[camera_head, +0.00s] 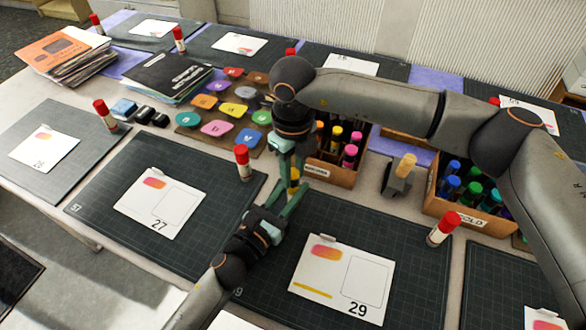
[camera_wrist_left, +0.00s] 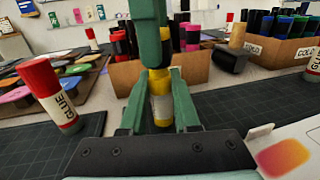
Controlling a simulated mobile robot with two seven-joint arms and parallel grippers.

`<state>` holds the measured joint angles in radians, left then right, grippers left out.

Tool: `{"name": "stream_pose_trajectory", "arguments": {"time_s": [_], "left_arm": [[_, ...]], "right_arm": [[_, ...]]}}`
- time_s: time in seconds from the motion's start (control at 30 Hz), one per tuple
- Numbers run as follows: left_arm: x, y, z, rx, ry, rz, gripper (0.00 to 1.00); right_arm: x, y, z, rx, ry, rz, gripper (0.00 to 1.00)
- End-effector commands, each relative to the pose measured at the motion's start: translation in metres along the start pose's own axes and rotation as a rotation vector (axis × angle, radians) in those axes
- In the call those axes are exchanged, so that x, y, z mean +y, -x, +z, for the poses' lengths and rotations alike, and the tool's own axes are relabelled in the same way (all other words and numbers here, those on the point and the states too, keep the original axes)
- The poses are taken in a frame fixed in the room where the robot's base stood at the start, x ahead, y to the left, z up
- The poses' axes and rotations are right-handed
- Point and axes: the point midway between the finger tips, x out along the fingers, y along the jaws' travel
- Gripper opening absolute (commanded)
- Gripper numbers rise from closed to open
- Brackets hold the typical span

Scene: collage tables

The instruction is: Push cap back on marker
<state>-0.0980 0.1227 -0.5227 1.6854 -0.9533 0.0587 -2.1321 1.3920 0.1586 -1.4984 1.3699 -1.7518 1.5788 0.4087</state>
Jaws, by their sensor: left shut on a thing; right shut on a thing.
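A yellow marker (camera_head: 294,176) stands upright between my two grippers over the seam of the cutting mats. My left gripper (camera_head: 284,202) is shut around its lower barrel from the front. In the left wrist view, the marker's pale label band (camera_wrist_left: 161,108) and yellow upper part (camera_wrist_left: 160,82) show between the left fingers. My right gripper (camera_head: 293,160) comes from above and is shut on the marker's top end, presumably the cap. The right fingers (camera_wrist_left: 154,48) hide that end, so I cannot tell whether the cap is fully seated.
Card 29 (camera_head: 345,276), with a yellow stroke, lies on the front mat; card 27 (camera_head: 160,203) lies left. A glue stick (camera_head: 243,162) stands close left of the grippers, another (camera_head: 443,228) right. Marker boxes (camera_head: 330,172) (camera_head: 470,217) and a grey block (camera_head: 397,183) stand behind.

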Motion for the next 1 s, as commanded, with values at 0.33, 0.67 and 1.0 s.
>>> {"name": "stream_pose_trajectory", "arguments": {"time_s": [0.33, 0.67, 1.0], "left_arm": [[0.000, 0.000, 0.000, 0.001, 0.000, 0.000, 0.00], [0.000, 0.000, 0.000, 0.001, 0.000, 0.000, 0.00], [0.000, 0.000, 0.000, 0.001, 0.000, 0.000, 0.00]], "right_arm": [[0.000, -0.006, 0.000, 0.000, 0.000, 0.000, 0.00], [0.000, -0.013, 0.000, 0.001, 0.000, 0.001, 0.00], [0.000, -0.012, 0.000, 0.000, 0.000, 0.000, 0.67]]}}
